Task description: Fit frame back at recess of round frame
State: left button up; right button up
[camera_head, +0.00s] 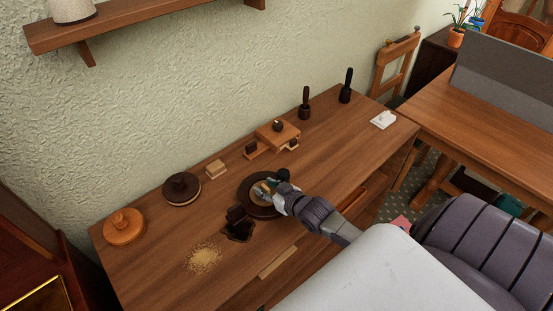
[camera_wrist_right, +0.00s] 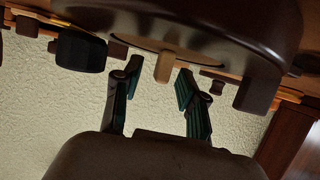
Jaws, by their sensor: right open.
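A dark brown round frame (camera_head: 247,196) lies on the wooden sideboard, partly hidden by my right gripper (camera_head: 268,187). In the right wrist view the dark round frame (camera_wrist_right: 268,45) fills the top. Whether the back sits fully in the recess is not clear. My left gripper is not in view.
The front right top is fairly clear.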

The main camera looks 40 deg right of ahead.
jog(key=v, duration=1.1)
jog(key=shift+s, duration=0.1)
